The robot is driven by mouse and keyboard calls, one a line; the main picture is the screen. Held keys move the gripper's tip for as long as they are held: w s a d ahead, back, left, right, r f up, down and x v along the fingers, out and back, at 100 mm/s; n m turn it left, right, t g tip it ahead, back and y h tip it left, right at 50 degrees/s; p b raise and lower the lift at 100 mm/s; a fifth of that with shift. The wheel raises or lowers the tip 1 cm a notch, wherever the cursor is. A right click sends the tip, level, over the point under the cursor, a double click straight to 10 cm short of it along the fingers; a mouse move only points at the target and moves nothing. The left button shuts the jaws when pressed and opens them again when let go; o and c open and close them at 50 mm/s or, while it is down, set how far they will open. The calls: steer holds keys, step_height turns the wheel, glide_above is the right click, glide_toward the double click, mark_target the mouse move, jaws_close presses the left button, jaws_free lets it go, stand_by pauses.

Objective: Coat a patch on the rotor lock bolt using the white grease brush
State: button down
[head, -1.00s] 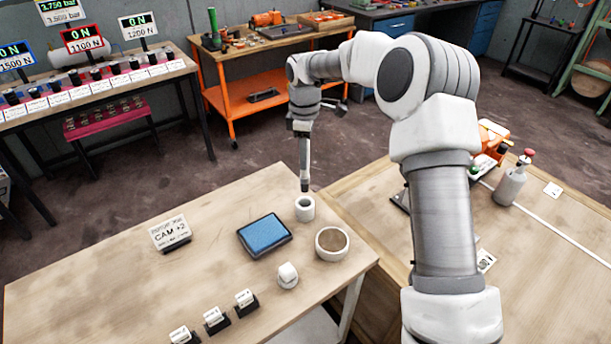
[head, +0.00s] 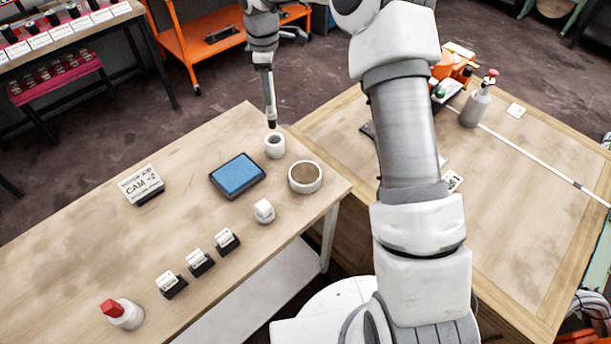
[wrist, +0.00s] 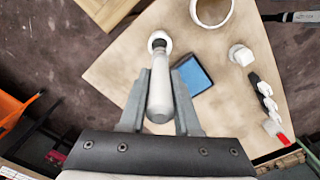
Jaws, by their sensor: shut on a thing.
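My gripper (head: 263,62) is shut on a brush (head: 268,88) with a pale handle and a dark lower end, held upright and pointing down. In the wrist view the brush (wrist: 160,95) lies between the two fingers (wrist: 160,76). Its dark end is at or just above the mouth of a small white cup (head: 274,148), also in the wrist view (wrist: 151,37). Whether the tip is inside the cup, and whether it carries grease, I cannot tell. I cannot make out the rotor lock bolt.
On the left table are a blue pad (head: 237,175), a round white bowl (head: 305,178), a white knob-like piece (head: 264,211), a CAM sign (head: 142,185), several small stamp-like blocks and a red-topped bottle (head: 122,313). A grey bottle (head: 475,107) stands on the right table.

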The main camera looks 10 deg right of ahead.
steer(key=s+d+g+y+p, duration=0.2)
steer(key=s+d+g+p, duration=0.2)
steer(key=s+d, duration=0.5)
steer(key=shift+w+a+f+b, duration=0.1)
steer(key=shift+f+b, duration=1.1)
steer(key=shift+f, duration=0.25)
steer(key=shift+a+f+b, duration=0.1)
steer(key=shift+f+b, duration=1.05)
steer(key=shift+f, duration=0.95)
steer(key=shift+r, duration=0.1)
step_height(320, 180, up, 7)
steer(key=p, duration=0.4)
steer(key=shift+p, duration=0.35)
stand_by(0.5)
